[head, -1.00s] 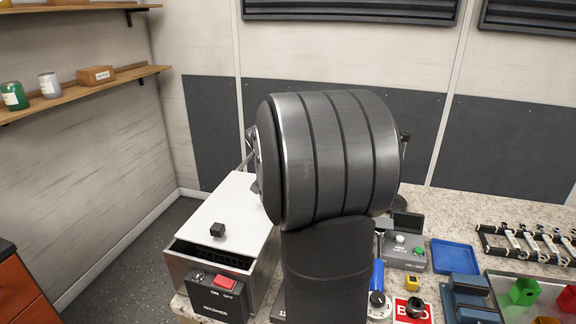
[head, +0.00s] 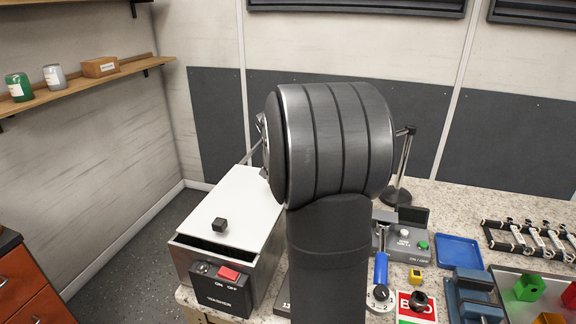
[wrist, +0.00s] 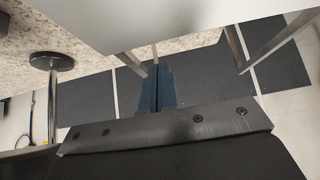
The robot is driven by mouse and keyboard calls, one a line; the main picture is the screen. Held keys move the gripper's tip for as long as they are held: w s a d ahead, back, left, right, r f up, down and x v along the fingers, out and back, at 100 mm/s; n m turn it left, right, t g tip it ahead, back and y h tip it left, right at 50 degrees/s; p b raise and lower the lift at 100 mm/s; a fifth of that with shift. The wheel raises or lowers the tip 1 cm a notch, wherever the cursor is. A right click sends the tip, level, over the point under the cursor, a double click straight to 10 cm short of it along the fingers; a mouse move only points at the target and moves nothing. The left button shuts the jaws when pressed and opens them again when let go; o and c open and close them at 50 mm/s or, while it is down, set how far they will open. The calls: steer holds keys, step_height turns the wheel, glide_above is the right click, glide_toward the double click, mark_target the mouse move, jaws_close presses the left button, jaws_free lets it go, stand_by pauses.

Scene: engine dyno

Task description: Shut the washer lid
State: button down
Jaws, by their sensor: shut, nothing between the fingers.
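The washer (head: 225,272) stands at the bench's left end in the head view, a grey metal box with a black switch panel at its front. Its white lid (head: 232,200) with a black knob (head: 220,224) lies nearly flat over the box. A narrow dark gap shows under the lid's front edge. My gripper (wrist: 157,75) is shut and empty in the wrist view, close to a pale surface at the top that looks like the lid (wrist: 190,18); contact cannot be told. In the head view my arm hides most of the gripper and the lid's right rear.
The washer's red switch (head: 229,273) is on the front panel. Right of my arm are a blue-handled lever (head: 381,267), a grey control box (head: 404,240), a blue tray (head: 459,251) and a black stand (head: 397,195). Floor is free left of the washer.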

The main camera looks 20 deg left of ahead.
steer(key=v, duration=0.8)
steer(key=shift+s+r, duration=0.2)
steer(key=shift+s, duration=0.05)
steer(key=c, duration=2.1)
jaws_free()
steer(key=shift+s+r, duration=0.3)
steer(key=o, duration=0.3)
steer(key=shift+s+a+r, duration=0.1)
steer(key=shift+s+r, duration=0.1)
steer(key=o, duration=0.6)
steer(key=s+a+r+g, duration=0.3)
steer(key=s+a+r, duration=0.1)
steer(key=s, duration=0.5)
steer(key=shift+s+r+m, duration=0.35)
steer(key=shift+r+m, duration=0.05)
steer(key=shift+r, duration=0.05)
steer(key=g, duration=0.5)
glide_toward(219, 221)
steer(key=shift+n, duration=0.4)
steer(key=f, duration=0.8)
steer(key=shift+s+f, duration=0.2)
steer(key=shift+f, duration=0.15)
jaws_close()
